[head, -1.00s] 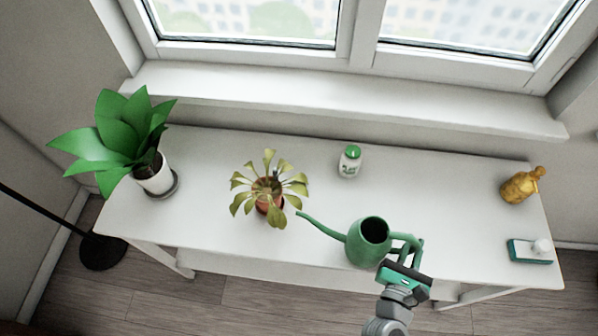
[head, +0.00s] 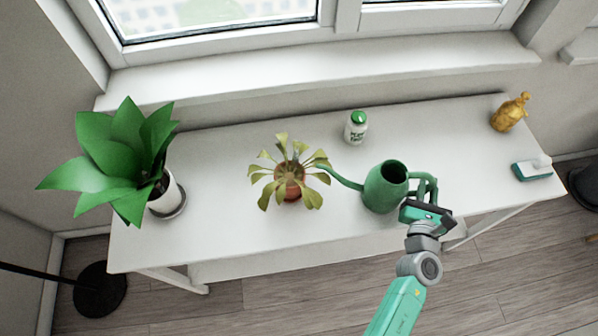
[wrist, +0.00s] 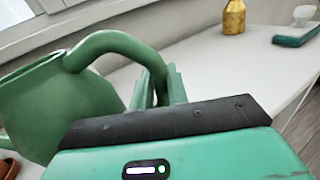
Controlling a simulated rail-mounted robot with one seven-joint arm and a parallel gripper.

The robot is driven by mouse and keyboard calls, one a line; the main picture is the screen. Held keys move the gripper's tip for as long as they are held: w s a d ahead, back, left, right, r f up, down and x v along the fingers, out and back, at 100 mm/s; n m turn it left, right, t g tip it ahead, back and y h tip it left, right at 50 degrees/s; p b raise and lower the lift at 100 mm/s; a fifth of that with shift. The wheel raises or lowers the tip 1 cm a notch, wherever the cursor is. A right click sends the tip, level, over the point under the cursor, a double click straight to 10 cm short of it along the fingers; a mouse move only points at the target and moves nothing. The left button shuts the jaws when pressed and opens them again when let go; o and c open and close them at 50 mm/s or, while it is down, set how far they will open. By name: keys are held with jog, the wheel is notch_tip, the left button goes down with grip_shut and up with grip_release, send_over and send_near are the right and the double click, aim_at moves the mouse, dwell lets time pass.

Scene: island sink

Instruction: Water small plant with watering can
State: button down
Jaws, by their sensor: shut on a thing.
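The green watering can (head: 384,190) is at the right of the middle of the white table. Its spout points left, with the tip over the right leaves of the small plant (head: 290,186), which has drooping yellow-green leaves in a terracotta pot. My gripper (head: 430,204) is shut on the can's handle at the can's right side. The wrist view shows the handle (wrist: 115,42) running down between my fingers (wrist: 158,88). The can looks close to upright; I cannot tell how far its base is above the table. No water shows.
A large plant in a white pot (head: 168,196) stands at the table's left end. A white bottle with a green cap (head: 356,127) stands behind the can. A golden bottle (head: 509,112) and a teal brush (head: 532,170) are at the right end.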

aim_at(427, 174)
jog(key=shift+a+r, duration=0.1)
jog(key=shift+a+r+n, duration=0.25)
jog(key=shift+r+n, duration=0.1)
jog(key=shift+r, duration=0.1)
jog(key=shift+a+r+n, duration=0.2)
jog(key=shift+r+n, duration=0.15)
jog(key=shift+r, duration=0.1)
jog(key=r+p, duration=0.1)
jog(key=a+r+n+p, duration=0.1)
jog(key=r, duration=0.1)
jog(key=r+n, duration=0.1)
jog(key=shift+w+a+r+t+p, duration=0.15)
jog(key=shift+a+r+t+p, duration=0.15)
jog(key=shift+r+p, duration=0.1)
jog(key=shift+a+r+n+p, duration=0.3)
jog(key=shift+a+r+p, duration=0.1)
jog(key=shift+r, duration=0.35)
jog(key=shift+a+r+n+p, duration=0.3)
jog(key=shift+a+r+p, duration=0.05)
jog(key=shift+r, duration=0.35)
